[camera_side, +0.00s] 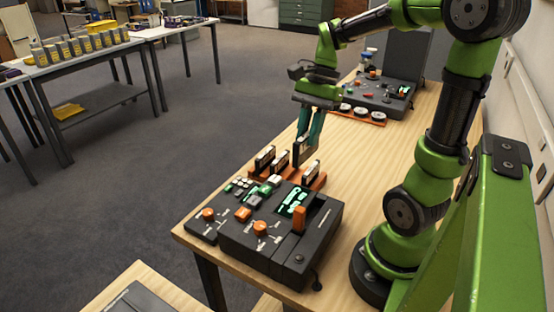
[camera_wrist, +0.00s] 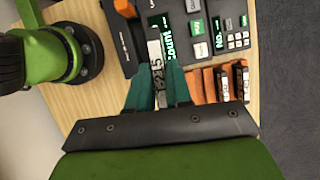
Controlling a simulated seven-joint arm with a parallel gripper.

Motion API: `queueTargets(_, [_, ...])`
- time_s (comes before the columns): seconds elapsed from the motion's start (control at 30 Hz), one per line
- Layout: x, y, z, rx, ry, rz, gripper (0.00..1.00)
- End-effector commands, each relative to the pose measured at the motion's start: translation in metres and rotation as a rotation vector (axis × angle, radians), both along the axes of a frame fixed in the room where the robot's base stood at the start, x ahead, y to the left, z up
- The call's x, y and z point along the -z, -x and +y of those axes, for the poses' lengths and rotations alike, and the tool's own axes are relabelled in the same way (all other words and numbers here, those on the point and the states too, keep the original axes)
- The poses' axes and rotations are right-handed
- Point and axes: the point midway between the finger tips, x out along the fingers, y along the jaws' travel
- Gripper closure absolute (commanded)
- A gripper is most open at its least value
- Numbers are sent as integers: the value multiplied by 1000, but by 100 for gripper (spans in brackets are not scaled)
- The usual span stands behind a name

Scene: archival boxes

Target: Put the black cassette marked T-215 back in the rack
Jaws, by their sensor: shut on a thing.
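The black cassette (camera_wrist: 155,62) with a white label is between the teal fingers of my gripper (camera_wrist: 159,90) in the wrist view. Its label lies sideways and appears to read T-215, though small. In the side view my gripper (camera_side: 307,140) points down, shut on the cassette (camera_side: 299,155), above or at the orange rack (camera_side: 262,178). Whether its lower edge touches the rack is hidden. The rack also shows in the wrist view (camera_wrist: 194,83), to the right of the fingers, with other black cassettes (camera_wrist: 224,82) standing in it and bare orange nearer the fingers.
A dark console (camera_side: 280,240) with orange knobs and lit green screens stands directly in front of the rack. Another dark device (camera_side: 378,92) and an orange tray of round white-topped items (camera_side: 360,114) are farther back. Bare wood (camera_side: 380,150) lies right of the rack.

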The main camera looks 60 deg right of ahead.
Motion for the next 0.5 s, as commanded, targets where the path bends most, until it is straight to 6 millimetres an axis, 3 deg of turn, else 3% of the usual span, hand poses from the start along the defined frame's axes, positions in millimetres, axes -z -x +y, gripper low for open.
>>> queueTargets(0.1, [34, -23, -30, 10, -6, 8, 100])
queueTargets(0.3, [82, -52, -73, -3, -3, 5, 100])
queueTargets(0.5, [103, -72, -97, -42, 1, -1, 100])
